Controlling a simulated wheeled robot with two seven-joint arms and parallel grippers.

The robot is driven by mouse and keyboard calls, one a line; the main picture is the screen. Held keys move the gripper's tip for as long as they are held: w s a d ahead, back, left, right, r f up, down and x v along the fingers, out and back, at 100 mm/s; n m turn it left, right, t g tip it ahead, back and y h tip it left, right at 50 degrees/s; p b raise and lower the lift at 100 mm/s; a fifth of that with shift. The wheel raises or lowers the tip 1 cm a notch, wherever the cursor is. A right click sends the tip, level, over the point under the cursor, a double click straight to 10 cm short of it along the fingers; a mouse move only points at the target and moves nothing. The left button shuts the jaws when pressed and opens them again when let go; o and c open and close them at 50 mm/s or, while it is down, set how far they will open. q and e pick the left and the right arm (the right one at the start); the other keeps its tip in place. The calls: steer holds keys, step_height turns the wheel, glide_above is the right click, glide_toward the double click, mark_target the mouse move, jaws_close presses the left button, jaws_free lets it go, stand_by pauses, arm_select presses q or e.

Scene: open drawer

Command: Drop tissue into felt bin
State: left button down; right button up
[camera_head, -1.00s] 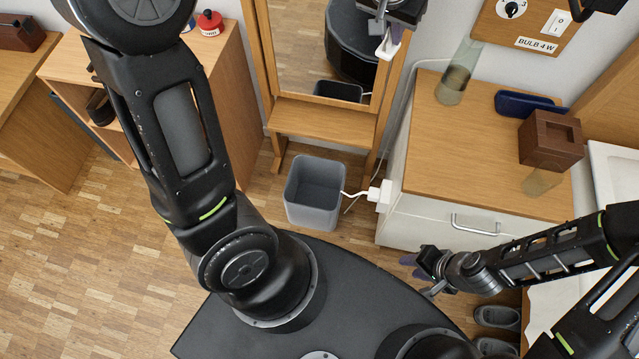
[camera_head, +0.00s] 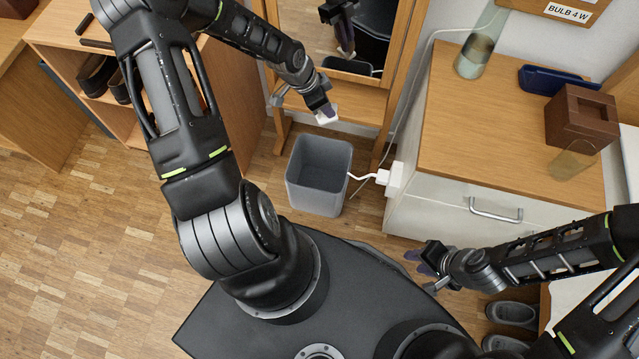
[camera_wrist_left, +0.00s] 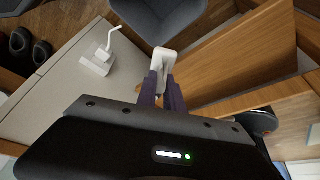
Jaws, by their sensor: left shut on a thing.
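The grey felt bin (camera_head: 306,194) stands on the floor in front of the mirror stand. My left gripper (camera_head: 325,108) is shut on the white tissue (camera_head: 327,118). It holds the tissue above the floor, just behind the bin's far rim in the head view. In the left wrist view the tissue (camera_wrist_left: 163,62) sits between the purple fingertips, and the bin (camera_wrist_left: 160,22) shows at the top edge. My right gripper (camera_head: 421,263) is low near the drawer cabinet, with nothing visible in it; its finger gap is unclear.
A mirror on a wooden stand (camera_head: 355,105) rises behind the bin. A white plug (camera_head: 395,178) with a cable sits on the cabinet's side, right of the bin. The cabinet (camera_head: 470,130) carries a glass vase, a blue tray and a brown box. Floor left of the bin is clear.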

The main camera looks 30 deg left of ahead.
arm_select(q)
steer(key=s+f+m+b, duration=0.2)
steer(key=s+f, duration=0.4)
steer(key=f, duration=0.7)
steer(key=shift+a+g+h+b, duration=0.15)
steer(key=shift+g+h+b, duration=0.15)
steer(key=shift+b, duration=0.3)
steer(key=shift+f, duration=0.1)
step_height(320, 180, down, 6)
steer(key=b, duration=0.5)
steer(key=shift+b, duration=0.3)
steer(key=c, duration=1.4)
jaws_free()
steer(key=shift+r, duration=0.25)
